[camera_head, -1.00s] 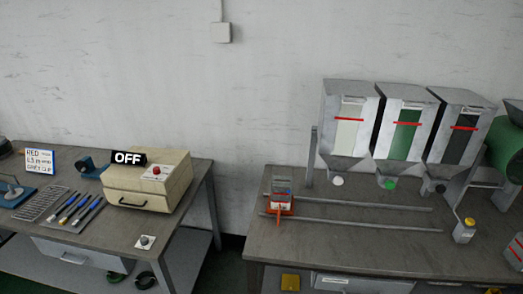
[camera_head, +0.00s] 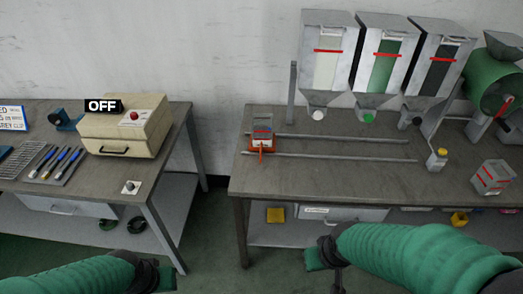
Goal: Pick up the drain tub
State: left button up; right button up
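No tub is labelled as the drain tub, so I cannot tell which one it is. A clear box with red bands (camera_head: 493,177) stands on the right bench. A small clear container in an orange carriage (camera_head: 262,137) sits on the rails. My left gripper (camera_head: 158,276) is at the bottom left, in front of the left bench, its fingers unclear. My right gripper (camera_head: 326,262) is at the bottom centre, low in front of the right bench; its fingers are not clear either. Both are apart from the clear box and the carriage, and I see nothing held.
Three hoppers (camera_head: 381,55) with red lines stand behind two rails (camera_head: 330,147). A small yellow-capped container (camera_head: 437,160) and a green drum machine (camera_head: 497,75) are at the right. The left bench holds a beige box (camera_head: 125,128) and tools. A yellow item (camera_head: 276,214) lies on the lower shelf.

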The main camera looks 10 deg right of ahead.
aim_at(263, 123)
jog(key=i+l+u, duration=0.1)
jog(key=u, duration=0.4)
jog(key=i+l+u, duration=0.25)
jog(key=u, duration=0.25)
